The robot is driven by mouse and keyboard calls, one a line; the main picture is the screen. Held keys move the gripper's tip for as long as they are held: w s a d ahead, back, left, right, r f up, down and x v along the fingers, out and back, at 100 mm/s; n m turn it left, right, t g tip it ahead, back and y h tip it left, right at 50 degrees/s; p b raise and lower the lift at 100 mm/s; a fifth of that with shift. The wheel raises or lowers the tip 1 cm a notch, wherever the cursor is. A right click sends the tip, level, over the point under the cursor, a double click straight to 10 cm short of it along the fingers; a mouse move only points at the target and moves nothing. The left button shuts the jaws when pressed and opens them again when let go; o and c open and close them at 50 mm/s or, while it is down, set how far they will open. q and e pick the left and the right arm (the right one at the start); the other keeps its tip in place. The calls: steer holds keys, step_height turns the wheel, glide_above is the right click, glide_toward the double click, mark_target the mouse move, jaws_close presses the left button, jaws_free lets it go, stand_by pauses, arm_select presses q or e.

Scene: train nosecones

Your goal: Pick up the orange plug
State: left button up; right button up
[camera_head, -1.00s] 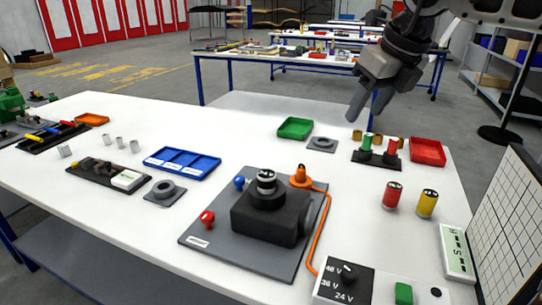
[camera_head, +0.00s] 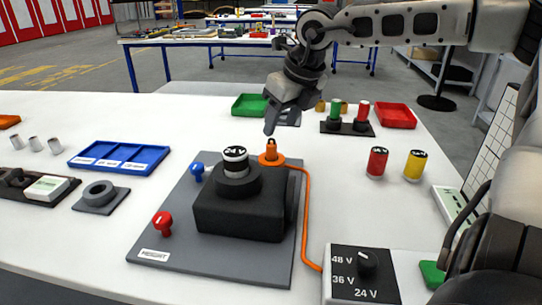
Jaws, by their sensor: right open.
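The orange plug (camera_head: 271,155) stands upright on the grey base board (camera_head: 165,225), just behind and right of the black block (camera_head: 240,212). An orange cable (camera_head: 304,215) runs from it to the voltage box (camera_head: 362,272). My right gripper (camera_head: 271,122) reaches in from the upper right, fingers pointing down, directly above the plug. It is open; its fingertips come close to the plug's top, and I cannot tell whether they touch it. My left gripper is not in view.
A red knob (camera_head: 162,223) and a blue knob (camera_head: 197,171) stand on the board. A blue tray (camera_head: 119,157) lies to the left. Red (camera_head: 377,163) and yellow (camera_head: 415,165) cylinders stand to the right. A green tray (camera_head: 249,106) lies behind.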

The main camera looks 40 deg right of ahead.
mark_target(273, 141)
steer(key=shift+x, duration=3.85)
steer(key=shift+a, duration=0.1)
jaws_close()
